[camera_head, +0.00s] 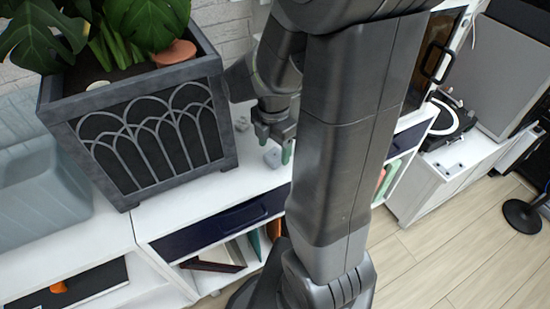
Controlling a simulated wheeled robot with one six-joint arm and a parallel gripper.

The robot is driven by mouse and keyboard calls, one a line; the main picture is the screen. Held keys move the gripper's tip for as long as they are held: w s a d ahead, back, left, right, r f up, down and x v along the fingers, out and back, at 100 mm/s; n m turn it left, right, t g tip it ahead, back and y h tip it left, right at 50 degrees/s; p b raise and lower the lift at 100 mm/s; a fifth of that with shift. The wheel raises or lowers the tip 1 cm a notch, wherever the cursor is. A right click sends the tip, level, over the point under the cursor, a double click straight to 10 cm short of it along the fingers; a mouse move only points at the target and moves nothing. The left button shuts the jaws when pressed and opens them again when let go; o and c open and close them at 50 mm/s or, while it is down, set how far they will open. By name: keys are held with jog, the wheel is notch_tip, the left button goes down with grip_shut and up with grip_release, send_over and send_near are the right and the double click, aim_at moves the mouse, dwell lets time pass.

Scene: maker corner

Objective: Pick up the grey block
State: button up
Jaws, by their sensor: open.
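A small grey block (272,158) lies on the white cabinet top (180,212), right of the dark planter. My gripper (275,146) points down just above or around it, with its fingers apart. I cannot tell whether the fingers touch the block. Another small light grey piece (241,124) lies to the left of my gripper, farther back. My arm hides the cabinet top to the right of the block.
A large dark planter (145,140) with a leafy plant (140,22) stands close left of my gripper. A grey-blue bin (38,190) is at the far left. A turntable (447,120) and a speaker (505,65) stand at the right.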

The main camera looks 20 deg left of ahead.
aim_at(275, 158)
notch_tip(275, 158, down, 3)
jog(key=shift+r, duration=0.15)
jog(key=c, duration=1.1)
jog(key=shift+r, duration=0.15)
